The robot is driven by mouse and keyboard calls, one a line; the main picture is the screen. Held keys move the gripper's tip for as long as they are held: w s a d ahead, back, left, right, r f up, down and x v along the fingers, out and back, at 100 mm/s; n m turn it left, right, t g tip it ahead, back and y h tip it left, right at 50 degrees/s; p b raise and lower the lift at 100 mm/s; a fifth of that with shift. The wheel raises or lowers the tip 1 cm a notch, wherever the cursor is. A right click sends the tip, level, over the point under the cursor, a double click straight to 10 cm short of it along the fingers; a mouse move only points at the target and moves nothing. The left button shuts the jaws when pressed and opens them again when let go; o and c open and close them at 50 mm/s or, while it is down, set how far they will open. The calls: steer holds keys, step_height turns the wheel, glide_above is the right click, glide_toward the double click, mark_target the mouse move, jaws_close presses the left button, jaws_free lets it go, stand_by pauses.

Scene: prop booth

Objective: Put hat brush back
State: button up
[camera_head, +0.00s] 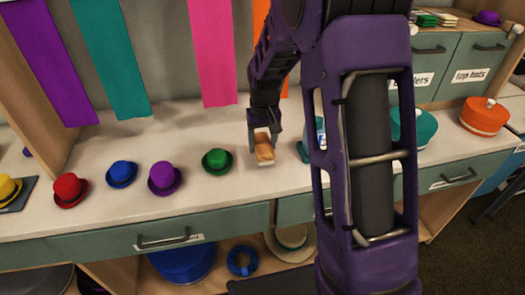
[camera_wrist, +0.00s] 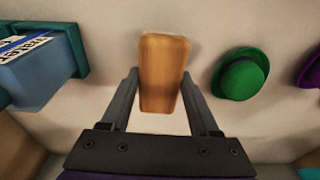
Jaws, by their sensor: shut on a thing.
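The hat brush (camera_head: 264,152) has an orange-brown wooden body with a pale lower edge. It is between the fingers of my gripper (camera_head: 262,137), over the front part of the counter beside the green hat. In the wrist view the brush (camera_wrist: 163,75) stretches forward from between the two fingers of my gripper (camera_wrist: 164,92), which is shut on it. I cannot tell whether the brush touches the counter. A blue container with a label (camera_wrist: 38,68) stands to the left in the wrist view; in the head view my arm partly hides it (camera_head: 318,135).
Small hats stand along the counter (camera_head: 190,135): green (camera_head: 217,161), purple (camera_head: 164,178), blue (camera_head: 121,174), red (camera_head: 70,189) and yellow (camera_head: 8,187). A teal round box (camera_head: 412,128) and an orange one (camera_head: 484,116) are at right. Drawers (camera_head: 165,240) run below. The counter behind the hats is clear.

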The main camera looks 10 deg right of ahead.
mark_target(263, 147)
steer(key=shift+f, duration=1.15)
steer(key=shift+f, duration=0.25)
steer(key=o, duration=1.3)
steer(key=shift+r, duration=0.1)
steer(key=r, duration=0.4)
steer(key=s+r+p, duration=0.1)
steer(key=r, duration=0.3)
steer(key=r+p, duration=0.1)
steer(key=r, duration=0.3)
steer(key=shift+s+r, duration=0.1)
steer(key=shift+s, duration=0.1)
